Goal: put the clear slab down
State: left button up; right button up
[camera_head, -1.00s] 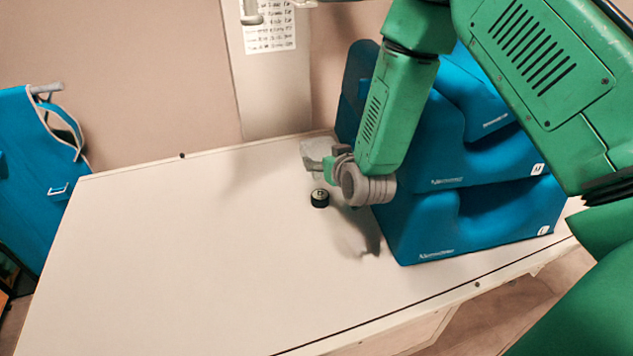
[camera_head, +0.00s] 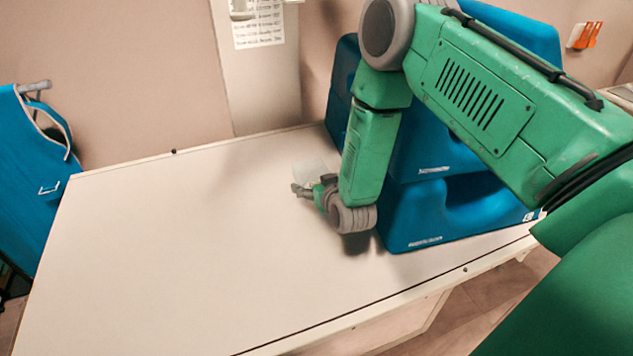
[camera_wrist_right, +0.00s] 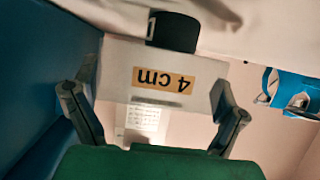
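In the right wrist view the slab (camera_wrist_right: 125,75) bears an orange "4 cm" label, upside down in that picture. My right gripper (camera_head: 305,190) has its two fingers at opposite sides of the slab and appears shut on it. The right gripper's fingers (camera_wrist_right: 153,98) also show in the wrist view. The slab is low over the white table (camera_head: 170,240); I cannot tell whether it touches. My left gripper is not in view.
A black puck (camera_wrist_right: 172,31) is on the table close by the slab; my gripper hides it in the head view. Stacked blue foam blocks (camera_head: 440,215) stand right beside my right arm. The table's left and front are clear.

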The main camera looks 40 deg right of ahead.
jog(key=shift+w+a+r, duration=0.1)
jog(key=shift+a+r, duration=0.1)
jog(key=shift+a, duration=0.35)
jog(key=shift+a+r, duration=0.1)
jog(key=v, duration=0.2)
jog(key=d+v, duration=0.1)
jog(key=v, duration=0.2)
jog(key=b+v, duration=0.1)
jog(key=v, duration=0.1)
jog(key=shift+s, duration=0.55)
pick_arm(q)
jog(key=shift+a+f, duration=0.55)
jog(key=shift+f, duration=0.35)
pick_arm(e)
jog(key=v, duration=0.2)
jog(key=a+v, duration=0.1)
jog(key=v, duration=0.1)
jog(key=shift+d, duration=0.15)
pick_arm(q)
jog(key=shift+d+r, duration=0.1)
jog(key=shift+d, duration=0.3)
pick_arm(e)
jog(key=shift+d, duration=0.35)
